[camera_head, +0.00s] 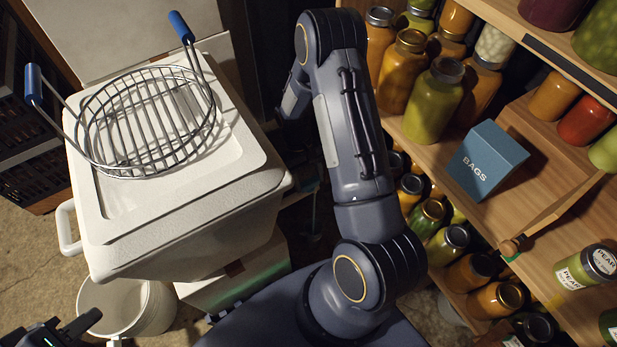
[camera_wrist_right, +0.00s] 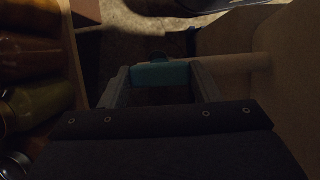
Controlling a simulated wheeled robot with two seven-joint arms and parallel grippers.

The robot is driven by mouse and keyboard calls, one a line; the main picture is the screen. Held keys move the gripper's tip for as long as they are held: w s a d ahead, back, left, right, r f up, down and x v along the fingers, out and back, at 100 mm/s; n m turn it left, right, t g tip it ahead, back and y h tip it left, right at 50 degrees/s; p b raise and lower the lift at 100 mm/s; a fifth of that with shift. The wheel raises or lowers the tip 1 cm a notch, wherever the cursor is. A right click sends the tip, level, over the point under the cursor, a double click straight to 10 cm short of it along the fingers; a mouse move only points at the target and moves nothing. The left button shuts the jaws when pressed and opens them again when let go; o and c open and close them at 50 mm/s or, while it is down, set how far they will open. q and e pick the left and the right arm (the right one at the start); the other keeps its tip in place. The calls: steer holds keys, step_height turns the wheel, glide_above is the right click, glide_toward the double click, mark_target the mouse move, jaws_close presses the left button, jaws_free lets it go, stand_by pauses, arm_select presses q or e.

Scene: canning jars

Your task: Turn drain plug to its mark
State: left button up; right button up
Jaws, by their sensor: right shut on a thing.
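A white cooler (camera_head: 180,220) stands at the left in the head view. In the right wrist view, a teal drain plug (camera_wrist_right: 160,74) sits between the fingertips of my right gripper (camera_wrist_right: 160,80), which is shut on it. A pale stub or pipe (camera_wrist_right: 235,63) lies just right of the plug, beside a tan surface. The picture is dark and I cannot make out a mark. In the head view my right arm bends down beside the cooler, and its gripper is not visible there. My left gripper (camera_head: 106,328) is at the lower left edge, partly cut off, with its fingers apart and empty.
A wire rack (camera_head: 145,120) with blue handles lies on the cooler lid. A white bucket (camera_head: 125,305) stands below the cooler at front left. Wooden shelves (camera_head: 545,175) at right hold several filled jars and a blue BAGS box (camera_head: 487,160).

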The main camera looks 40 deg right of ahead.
stand_by(0.4)
steer(key=o, duration=1)
steer(key=p+v, duration=0.1)
steer(key=v, duration=0.6)
steer(key=shift+w+r, duration=0.15)
steer(key=shift+r, duration=0.25)
